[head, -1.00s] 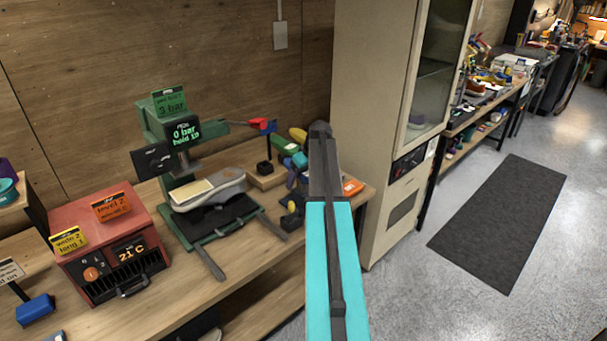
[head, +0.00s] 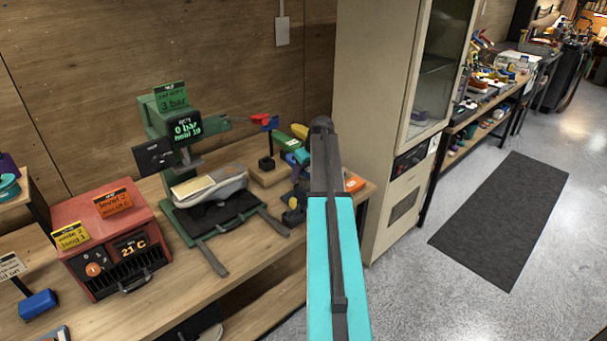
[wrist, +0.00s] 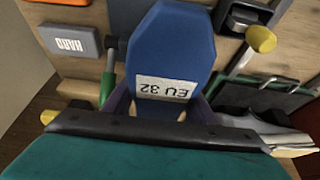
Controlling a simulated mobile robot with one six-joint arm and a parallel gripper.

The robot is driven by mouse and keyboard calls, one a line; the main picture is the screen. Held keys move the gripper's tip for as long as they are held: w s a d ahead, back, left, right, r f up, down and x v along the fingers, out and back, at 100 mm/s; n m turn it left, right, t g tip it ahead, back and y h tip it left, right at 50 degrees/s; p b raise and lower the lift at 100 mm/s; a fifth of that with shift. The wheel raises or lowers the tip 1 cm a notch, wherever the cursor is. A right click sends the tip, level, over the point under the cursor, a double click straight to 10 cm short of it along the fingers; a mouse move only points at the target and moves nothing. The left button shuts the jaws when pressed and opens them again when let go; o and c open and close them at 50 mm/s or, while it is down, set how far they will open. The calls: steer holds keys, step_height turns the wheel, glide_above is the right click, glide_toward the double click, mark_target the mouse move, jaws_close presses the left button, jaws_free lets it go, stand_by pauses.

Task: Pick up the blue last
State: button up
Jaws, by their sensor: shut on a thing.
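The blue last (wrist: 172,45) fills the middle of the wrist view and carries a white label reading "EU 32", upside down in the picture. My gripper (wrist: 160,106) is shut on it near the label, with a finger at each side. The fingertips are partly hidden behind the dark bar and teal body at the bottom of the wrist view. In the head view my arm hides much of the gripper, and a blue shape (head: 301,156) shows just left of the arm among other coloured pieces.
A green press (head: 165,125) with a grey sneaker (head: 222,184) stands left of my arm. A red heater box (head: 108,240) is further left. A tall beige cabinet (head: 372,110) stands close on the right. In the wrist view, a grey "HARD" block (wrist: 68,40) lies beside the last.

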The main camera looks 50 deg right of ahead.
steer(key=shift+r+b, duration=1.45)
steer(key=shift+r, duration=3.45)
